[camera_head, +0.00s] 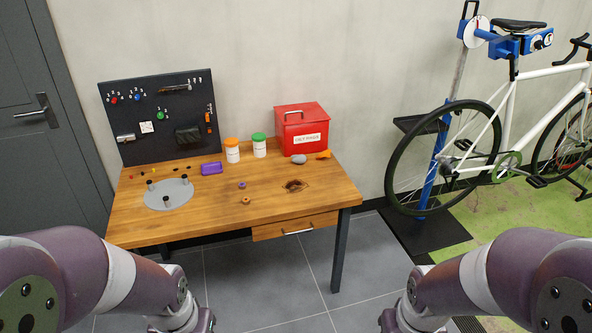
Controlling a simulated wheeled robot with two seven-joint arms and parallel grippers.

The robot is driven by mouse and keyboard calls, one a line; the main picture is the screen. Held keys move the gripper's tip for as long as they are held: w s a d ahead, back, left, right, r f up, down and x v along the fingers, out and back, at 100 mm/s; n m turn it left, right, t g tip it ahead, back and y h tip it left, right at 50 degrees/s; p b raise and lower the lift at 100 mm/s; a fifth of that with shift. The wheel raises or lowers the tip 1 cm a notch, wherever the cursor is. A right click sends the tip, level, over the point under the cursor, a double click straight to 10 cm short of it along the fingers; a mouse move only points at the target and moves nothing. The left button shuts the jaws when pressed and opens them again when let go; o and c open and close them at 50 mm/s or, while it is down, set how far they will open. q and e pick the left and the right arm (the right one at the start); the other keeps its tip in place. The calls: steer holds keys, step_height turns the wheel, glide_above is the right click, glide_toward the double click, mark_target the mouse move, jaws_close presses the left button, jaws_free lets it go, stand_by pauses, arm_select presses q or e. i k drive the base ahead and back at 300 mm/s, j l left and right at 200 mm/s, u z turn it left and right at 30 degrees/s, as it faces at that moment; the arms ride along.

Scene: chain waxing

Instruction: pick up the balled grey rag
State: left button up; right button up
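A small balled grey rag (298,159) lies on the wooden workbench (220,219), just in front of the red lidded box (303,130) near the bench's back right. An orange object (324,155) lies close to its right. My two arms come in at the bottom left and bottom right, short of the bench. Both grippers are below the frame edge and cannot be seen.
A grey disc with dark pegs (169,194) is at the left. A bike (510,100) hangs on a stand at the right.

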mark_target(302, 158)
steer(key=i+z, duration=0.15)
steer(key=i, duration=1.9)
steer(key=i+z, duration=0.15)
steer(key=z, duration=0.2)
steer(key=i+j+z, duration=0.1)
steer(key=z, duration=0.25)
steer(key=i+j+z, duration=0.1)
steer(key=z, duration=0.2)
